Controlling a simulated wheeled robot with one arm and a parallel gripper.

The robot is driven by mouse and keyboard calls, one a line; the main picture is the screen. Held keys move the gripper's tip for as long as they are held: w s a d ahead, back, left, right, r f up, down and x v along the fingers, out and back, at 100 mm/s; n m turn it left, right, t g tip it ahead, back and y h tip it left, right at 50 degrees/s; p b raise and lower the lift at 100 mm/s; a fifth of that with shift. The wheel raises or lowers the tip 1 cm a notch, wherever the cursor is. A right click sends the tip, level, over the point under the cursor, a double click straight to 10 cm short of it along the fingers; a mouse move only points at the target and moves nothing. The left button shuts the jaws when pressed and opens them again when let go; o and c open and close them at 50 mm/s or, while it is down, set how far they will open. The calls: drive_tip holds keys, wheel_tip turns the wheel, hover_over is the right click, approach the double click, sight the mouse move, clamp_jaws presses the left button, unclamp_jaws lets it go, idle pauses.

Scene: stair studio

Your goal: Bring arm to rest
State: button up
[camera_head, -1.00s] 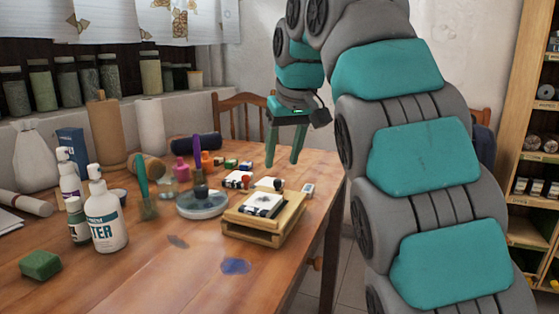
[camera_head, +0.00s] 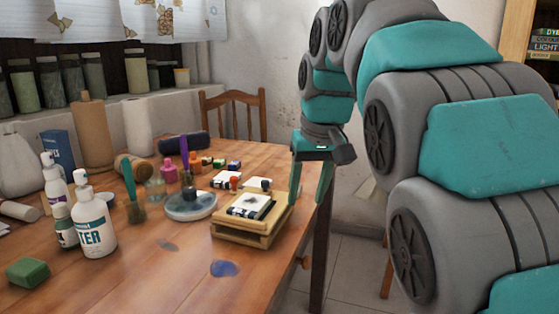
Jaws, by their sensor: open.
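My gripper (camera_head: 308,185) hangs from my teal and grey arm at the right, its two teal fingers pointing down. The fingers are apart with nothing between them. It is at the right edge of the wooden table (camera_head: 185,250), just right of a wooden block stand (camera_head: 243,232) in this view. A white piece with a dark print (camera_head: 249,206) lies on the stand. My upper arm fills the right side of the view and hides what is behind it.
White bottles (camera_head: 93,226), a green block (camera_head: 27,272), a round dish (camera_head: 190,205) and several small paint jars (camera_head: 220,163) crowd the table. A wooden chair (camera_head: 234,115) stands behind it. Shelves (camera_head: 530,42) are at the far right. Tiled floor (camera_head: 348,270) shows right of the table.

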drive_tip(key=s+d+f+m+g, duration=0.1)
drive_tip(key=s+d+f, duration=0.4)
drive_tip(key=s+f, duration=0.8)
drive_tip(key=s+d+f+m+g+h, duration=0.1)
drive_tip(key=s+d+f+g, duration=0.2)
drive_tip(key=s+f, duration=1)
drive_tip(key=s+d, duration=0.2)
drive_tip(key=s, duration=0.2)
drive_tip(key=shift+s+g, duration=0.3)
